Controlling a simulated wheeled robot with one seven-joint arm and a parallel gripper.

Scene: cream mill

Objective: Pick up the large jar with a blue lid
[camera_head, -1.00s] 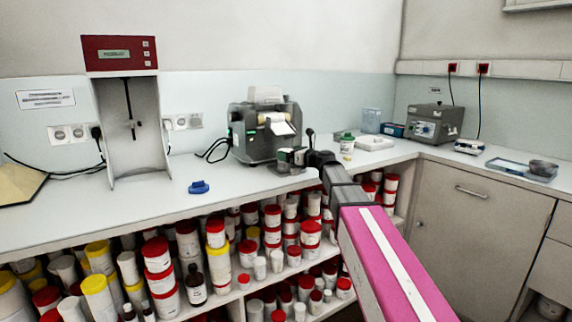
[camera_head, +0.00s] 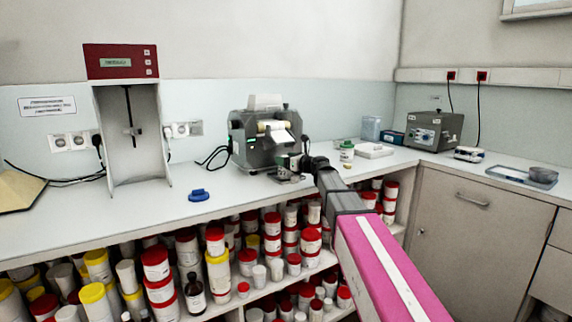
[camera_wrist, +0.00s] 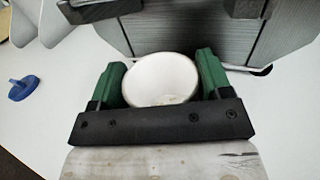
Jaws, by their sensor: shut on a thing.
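My gripper (camera_wrist: 160,84) has green fingers. It is shut on a white round-topped thing (camera_wrist: 160,79), seen from above in the wrist view. Its top looks white, not blue, and its sides are hidden below. In the head view my gripper (camera_head: 288,166) is at the counter, just in front of the grey mill machine (camera_head: 262,140). I cannot tell whether the held thing touches the counter. I see no large jar with a blue lid for certain. A small blue object (camera_head: 199,195) lies on the counter left of my gripper; it also shows in the wrist view (camera_wrist: 24,87).
Shelves below hold many jars with red and yellow lids. A red-topped stand (camera_head: 120,62) is at the left.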

